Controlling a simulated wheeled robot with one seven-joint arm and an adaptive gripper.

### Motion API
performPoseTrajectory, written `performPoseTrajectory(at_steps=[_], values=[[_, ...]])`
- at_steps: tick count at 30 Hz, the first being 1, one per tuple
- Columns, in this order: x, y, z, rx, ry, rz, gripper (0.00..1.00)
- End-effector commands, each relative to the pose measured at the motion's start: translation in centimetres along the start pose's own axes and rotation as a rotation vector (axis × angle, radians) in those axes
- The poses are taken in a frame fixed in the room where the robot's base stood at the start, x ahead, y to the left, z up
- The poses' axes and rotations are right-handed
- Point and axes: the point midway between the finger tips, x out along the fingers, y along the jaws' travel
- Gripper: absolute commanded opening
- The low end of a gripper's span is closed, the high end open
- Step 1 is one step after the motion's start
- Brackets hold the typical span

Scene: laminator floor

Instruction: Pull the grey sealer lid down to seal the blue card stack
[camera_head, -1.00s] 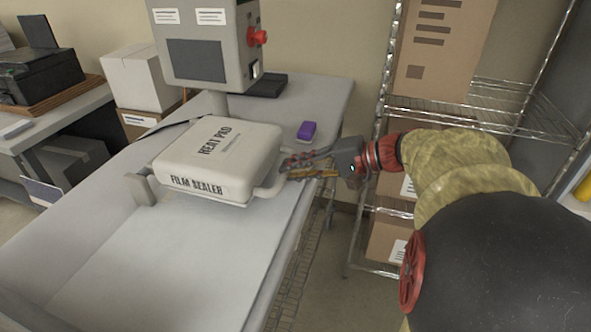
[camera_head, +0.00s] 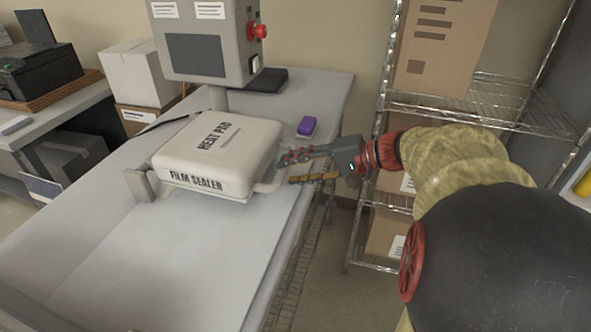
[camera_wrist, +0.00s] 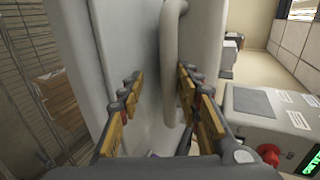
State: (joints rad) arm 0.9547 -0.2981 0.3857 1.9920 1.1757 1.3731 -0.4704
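My gripper (camera_head: 288,168) is at that side, fingers spread apart, near the handle. In the wrist view my gripper (camera_wrist: 160,95) is open, and the handle bar (camera_wrist: 172,60) stands between the two fingers, with no clear grip on it. The blue card stack is not visible; anything under the lid is hidden.
A grey control box (camera_head: 205,45) with a red button stands behind the lid. A purple block (camera_head: 307,126) lies on the table (camera_head: 220,255) beyond my gripper. A wire shelf (camera_head: 480,110) with cardboard boxes stands at the right. The table front is clear.

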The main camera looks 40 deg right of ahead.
Motion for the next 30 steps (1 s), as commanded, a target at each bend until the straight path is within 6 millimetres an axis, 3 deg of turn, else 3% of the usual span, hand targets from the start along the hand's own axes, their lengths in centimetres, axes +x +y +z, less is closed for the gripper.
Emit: performPoseTrajectory(at_steps=[8,21,30], values=[[-0.8,-0.1,-0.1,-0.002,0.003,-0.001,0.34],[-8.8,0.0,-0.1,0.000,0.005,0.000,0.34],[-11.9,0.0,-0.1,0.000,0.001,0.000,0.34]])
